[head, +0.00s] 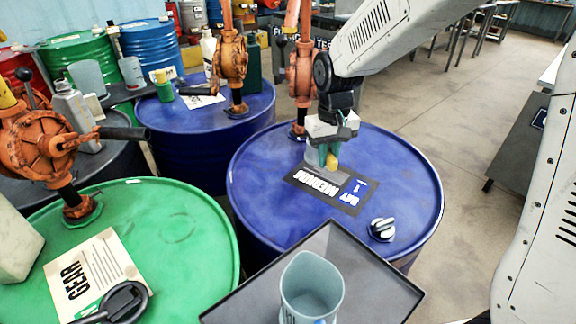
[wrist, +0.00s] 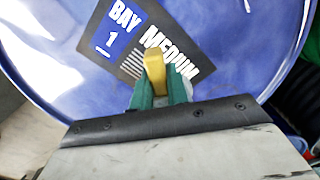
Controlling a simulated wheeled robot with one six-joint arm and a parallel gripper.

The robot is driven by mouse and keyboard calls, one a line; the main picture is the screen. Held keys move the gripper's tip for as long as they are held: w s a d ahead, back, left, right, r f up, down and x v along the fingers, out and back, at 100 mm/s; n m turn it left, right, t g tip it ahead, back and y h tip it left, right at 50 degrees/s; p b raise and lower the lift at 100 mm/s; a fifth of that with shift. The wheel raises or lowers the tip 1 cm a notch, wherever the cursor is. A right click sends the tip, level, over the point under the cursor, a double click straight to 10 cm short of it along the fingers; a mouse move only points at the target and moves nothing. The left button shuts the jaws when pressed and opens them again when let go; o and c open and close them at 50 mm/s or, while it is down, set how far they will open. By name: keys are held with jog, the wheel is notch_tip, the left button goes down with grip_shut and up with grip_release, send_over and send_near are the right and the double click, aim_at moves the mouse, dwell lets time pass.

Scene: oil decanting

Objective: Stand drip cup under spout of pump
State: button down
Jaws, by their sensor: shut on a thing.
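My gripper (head: 327,158) points down over the near blue drum (head: 400,180), just above or at its dark label card (head: 352,191). It is shut on a small yellow thing (head: 332,162). In the wrist view the yellow thing (wrist: 154,68) stands between the green fingers, over the card marked MEDIUM and BAY 1 (wrist: 118,38); whether it touches the card I cannot tell. I cannot tell whether it is part of a drip cup. An orange pump (head: 303,72) stands on this drum behind my gripper; its spout is not clear. A pale blue open cup (head: 312,288) stands on the tray in front.
The dark tray (head: 385,290) fills the lower middle. A black and silver cap (head: 382,229) lies near the drum's front right. Other orange pumps stand on the far blue drum (head: 258,98) and the green drum (head: 200,235). The floor at right (head: 440,120) is clear.

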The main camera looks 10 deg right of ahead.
jog(key=s+a+n, duration=0.1)
jog(key=s, duration=0.2)
jog(key=s+a+n, duration=0.2)
jog(key=s, duration=0.2)
jog(key=s+a+n, duration=0.1)
jog(key=s, duration=0.2)
jog(key=shift+s+a+f, duration=0.25)
jog(key=shift+s+f, duration=0.05)
jog(key=shift+s, duration=0.05)
send_over(300, 175)
jog(key=shift+f, duration=2.55)
jog(key=shift+f, duration=0.15)
jog(key=c, duration=1.4)
grip_release()
jog(key=shift+o, duration=0.2)
